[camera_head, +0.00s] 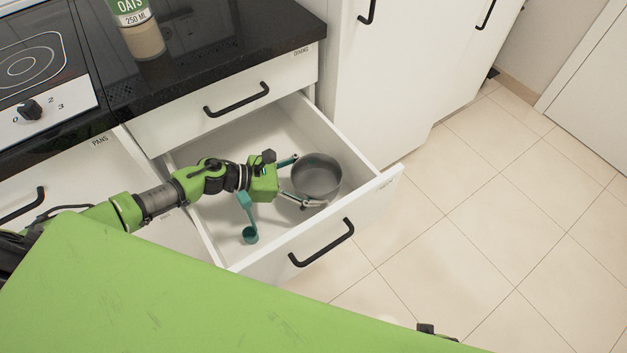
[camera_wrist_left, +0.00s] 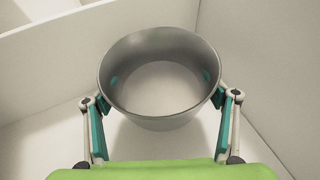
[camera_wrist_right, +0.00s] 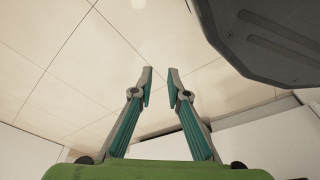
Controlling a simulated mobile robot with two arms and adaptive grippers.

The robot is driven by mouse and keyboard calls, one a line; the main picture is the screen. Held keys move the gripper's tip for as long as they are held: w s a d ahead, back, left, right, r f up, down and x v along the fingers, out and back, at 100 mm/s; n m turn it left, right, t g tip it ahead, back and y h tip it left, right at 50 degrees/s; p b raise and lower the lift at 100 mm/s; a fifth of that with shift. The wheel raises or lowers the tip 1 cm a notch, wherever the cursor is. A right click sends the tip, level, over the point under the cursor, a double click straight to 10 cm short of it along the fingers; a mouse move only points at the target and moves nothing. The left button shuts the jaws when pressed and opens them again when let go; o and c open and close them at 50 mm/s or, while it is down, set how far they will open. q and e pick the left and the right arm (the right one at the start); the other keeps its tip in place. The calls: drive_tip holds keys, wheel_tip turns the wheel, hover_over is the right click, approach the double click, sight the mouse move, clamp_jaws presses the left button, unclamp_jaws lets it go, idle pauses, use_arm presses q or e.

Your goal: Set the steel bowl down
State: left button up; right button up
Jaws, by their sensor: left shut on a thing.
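The steel bowl (camera_head: 318,178) is a round grey bowl, upright, inside the open drawer (camera_head: 232,258) near its right end. It also shows in the left wrist view (camera_wrist_left: 160,120). My left gripper (camera_head: 302,180) is shut on the bowl, with one fingertip against each side of its wall. I cannot tell whether the bowl's base touches the drawer floor. My right gripper (camera_wrist_right: 160,80) is empty, with a gap between its fingertips, and points over tiled floor in the right wrist view.
A teal scoop (camera_head: 250,234) lies in the drawer, left of the bowl. A bottle of oats (camera_head: 142,35) stands on the dark worktop (camera_head: 215,40) beside a hob (camera_head: 30,65). White cabinets (camera_head: 400,70) rise behind the drawer's right end. The tiled floor (camera_head: 480,230) is clear.

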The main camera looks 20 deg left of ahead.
use_arm(q)
drive_tip(key=shift+f, duration=0.1)
use_arm(e)
drive_tip(key=shift+w+r, duration=0.1)
drive_tip(key=shift+r, duration=0.2)
use_arm(q)
drive_tip(key=shift+f+b, duration=0.3)
drive_tip(key=shift+b, duration=0.15)
drive_tip(key=o, duration=1.2)
drive_tip(key=shift+f, duration=0.1)
use_arm(e)
drive_tip(key=r, duration=0.1)
drive_tip(key=w+r, duration=0.1)
drive_tip(key=r, duration=0.1)
drive_tip(key=shift+w, duration=0.1)
use_arm(q)
drive_tip(key=shift+s+a+r+p, duration=0.2)
drive_tip(key=shift+a+r+p, duration=0.2)
drive_tip(key=shift+r+p, duration=0.35)
drive_tip(key=v, duration=0.6)
drive_tip(key=shift+s+a+r, duration=0.1)
drive_tip(key=shift+a+r, duration=0.1)
use_arm(e)
drive_tip(key=f, duration=0.1)
drive_tip(key=s+f, duration=0.1)
drive_tip(key=f, duration=0.2)
drive_tip(key=shift+s+d, duration=0.1)
drive_tip(key=shift+s, duration=0.2)
